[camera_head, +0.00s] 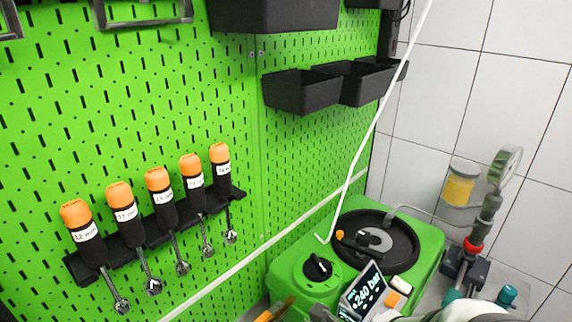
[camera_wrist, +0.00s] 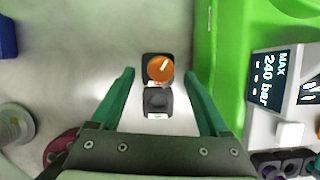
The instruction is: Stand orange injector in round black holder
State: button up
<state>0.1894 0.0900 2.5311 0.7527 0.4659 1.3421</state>
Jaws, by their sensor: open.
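In the wrist view, an orange round-topped piece with a pale streak (camera_wrist: 160,68), which looks like the orange injector seen from above, sits in a dark square block. Directly below it is a second black block with a round recess (camera_wrist: 157,101), which appears empty. Both blocks carry a small white label. My gripper (camera_wrist: 158,72) is open, its two green fingers on either side of the blocks and apart from them. Nothing is between the fingertips except the orange piece and block beneath. I cannot make out the blocks in the head view.
A green pump unit (camera_head: 425,249) with a round black lid stands on the bench. Its display (camera_wrist: 272,78) lies right of my gripper. A blue object (camera_wrist: 7,38) and a pale round item (camera_wrist: 16,122) lie left. Orange-handled drivers (camera_head: 160,192) hang on the green pegboard (camera_head: 120,90).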

jog(key=shift+x, duration=3.45)
grip_shut()
